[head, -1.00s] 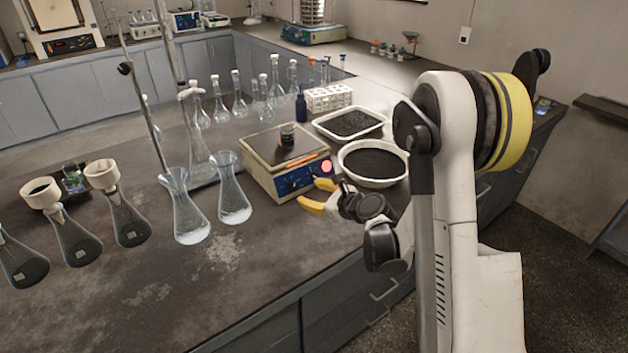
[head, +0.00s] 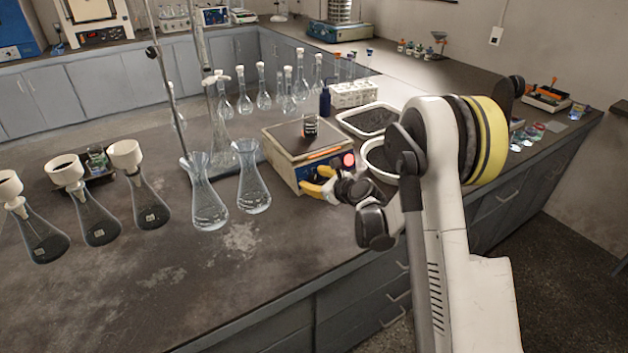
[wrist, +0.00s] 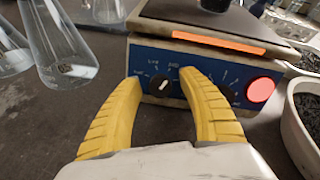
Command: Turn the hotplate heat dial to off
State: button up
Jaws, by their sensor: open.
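The hotplate (head: 292,150) stands on the bench with a blue front panel and a lit orange strip. In the wrist view its panel (wrist: 140,58) carries a black dial (wrist: 160,87) with a pale pointer tilted up to the right. Contact with the dial cannot be told.
A round red button (wrist: 261,90) sits at the panel's right. A small dark jar (head: 310,127) stands on the hotplate top. Glass flasks (head: 253,190) stand close left; a white bowl of dark grains (head: 377,170) is close right. Bench in front is clear.

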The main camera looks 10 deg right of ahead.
jog(key=shift+c, duration=0.4)
grip_shut()
jog(key=shift+n, duration=0.3)
jog(key=n, duration=0.4)
jog(key=shift+n+b, duration=0.3)
jog(key=shift+b, duration=0.1)
jog(key=n, duration=0.4)
jog(key=shift+n, duration=0.3)
jog(key=n, duration=0.5)
jog(key=shift+g+h+b, duration=0.3)
jog(key=shift+b, duration=0.1)
jog(key=shift+n, duration=2.3)
